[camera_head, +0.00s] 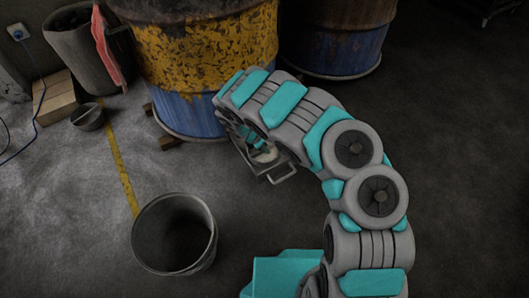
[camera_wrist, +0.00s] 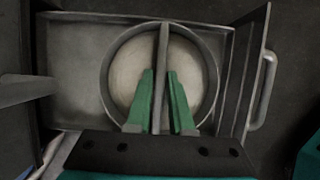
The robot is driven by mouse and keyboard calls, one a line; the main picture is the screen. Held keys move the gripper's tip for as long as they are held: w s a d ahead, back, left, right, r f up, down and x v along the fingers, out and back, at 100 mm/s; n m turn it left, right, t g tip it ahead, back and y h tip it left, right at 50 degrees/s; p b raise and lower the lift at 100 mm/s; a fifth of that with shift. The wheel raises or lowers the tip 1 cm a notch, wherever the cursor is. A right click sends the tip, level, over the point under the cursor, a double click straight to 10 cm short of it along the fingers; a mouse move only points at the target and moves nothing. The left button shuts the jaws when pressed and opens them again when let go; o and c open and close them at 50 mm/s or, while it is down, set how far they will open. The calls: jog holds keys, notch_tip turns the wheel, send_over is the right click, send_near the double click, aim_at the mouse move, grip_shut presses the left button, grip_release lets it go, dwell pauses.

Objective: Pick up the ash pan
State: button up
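A shallow rectangular metal drawer or tray (camera_wrist: 78,62) with a pull handle (camera_wrist: 264,92) on its right fills the wrist view. A round pan (camera_wrist: 131,62) with a pale inside sits in it, with a flat upright bar (camera_wrist: 162,50) across its middle. I take the round pan to be the ash pan. My gripper (camera_wrist: 160,74) has its green fingers on either side of the bar, with narrow gaps; whether they touch it is unclear. In the head view my gripper (camera_head: 262,143) is low by the blue-and-yellow barrel, mostly hidden by my arm; the drawer handle (camera_head: 284,176) shows beside it.
The blue-and-yellow barrel (camera_head: 200,60) stands behind my arm, with another barrel (camera_head: 345,50) to its right. An empty bucket (camera_head: 174,232) stands at the front left. The right floor is clear.

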grip_shut()
dwell(1.4)
